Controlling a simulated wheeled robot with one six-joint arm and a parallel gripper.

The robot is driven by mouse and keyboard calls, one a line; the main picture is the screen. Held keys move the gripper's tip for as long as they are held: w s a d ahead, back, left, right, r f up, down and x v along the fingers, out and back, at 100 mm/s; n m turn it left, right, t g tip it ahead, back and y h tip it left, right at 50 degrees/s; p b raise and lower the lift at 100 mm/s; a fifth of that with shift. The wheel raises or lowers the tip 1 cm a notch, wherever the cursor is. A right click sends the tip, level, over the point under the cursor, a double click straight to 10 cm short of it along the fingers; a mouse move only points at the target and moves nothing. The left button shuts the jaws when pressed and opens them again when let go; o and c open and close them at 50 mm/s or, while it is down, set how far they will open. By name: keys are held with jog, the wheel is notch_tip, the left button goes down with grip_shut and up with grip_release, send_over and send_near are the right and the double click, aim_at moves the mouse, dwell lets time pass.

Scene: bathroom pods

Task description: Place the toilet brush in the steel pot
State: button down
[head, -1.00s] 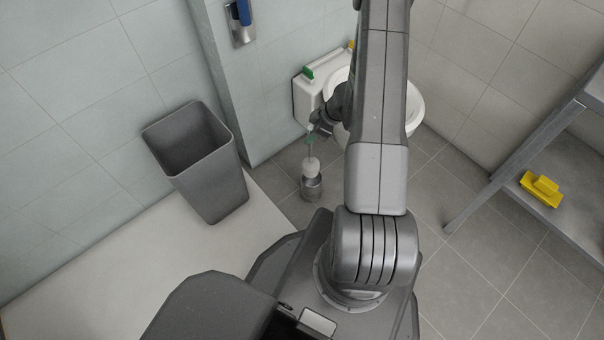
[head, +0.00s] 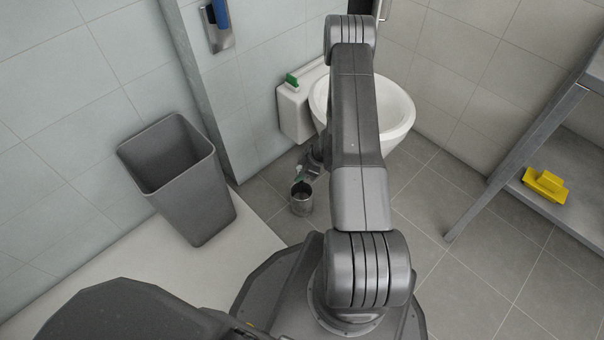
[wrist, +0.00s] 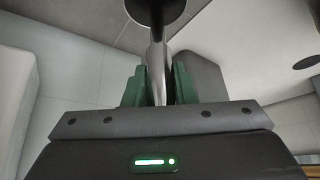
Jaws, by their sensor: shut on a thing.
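The steel pot (head: 302,205) stands upright on the grey floor tiles in front of the toilet. My gripper (head: 303,176) is just above and behind its rim. In the wrist view my gripper (wrist: 158,88) has its green fingers shut on the pale handle of the toilet brush (wrist: 157,58). The handle runs from the fingers towards a dark round opening at the top, which looks like the pot's mouth. The white brush head does not show in the head view; it appears to be down inside the pot, but its depth is hidden.
The toilet (head: 397,115) stands close behind my arm, with a green item (head: 291,80) on its cistern. A grey bin (head: 186,185) stands at left. A metal shelf (head: 520,195) with a yellow object (head: 545,185) is at right. Floor between is clear.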

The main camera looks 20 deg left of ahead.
jog(key=shift+f, duration=0.4)
jog(key=shift+f, duration=0.15)
jog(key=c, duration=1.2)
grip_release()
jog(key=shift+r, duration=0.3)
jog(key=p+v, duration=0.5)
jog(key=v, duration=0.7)
